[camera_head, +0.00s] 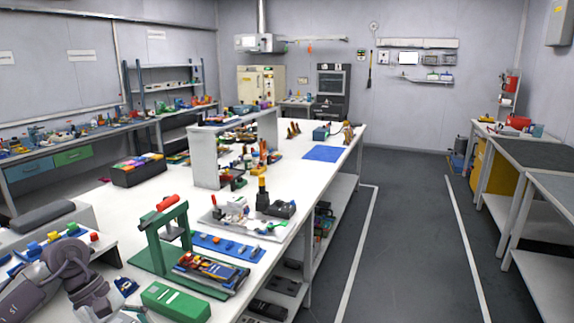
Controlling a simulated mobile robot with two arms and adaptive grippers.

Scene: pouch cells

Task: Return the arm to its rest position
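My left arm (72,272) comes in at the bottom left corner, bent, with its far end running down to the bottom edge. The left gripper's fingers are not clearly seen there; the picture edge cuts this part off, so I cannot tell whether they are open or shut. My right arm and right gripper are not in view.
A green press-like frame (160,238) and a green box (176,302) stand on the white bench close to my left arm. A blue strip (226,246) with small parts lies beyond. The aisle floor (412,230) at the right is clear.

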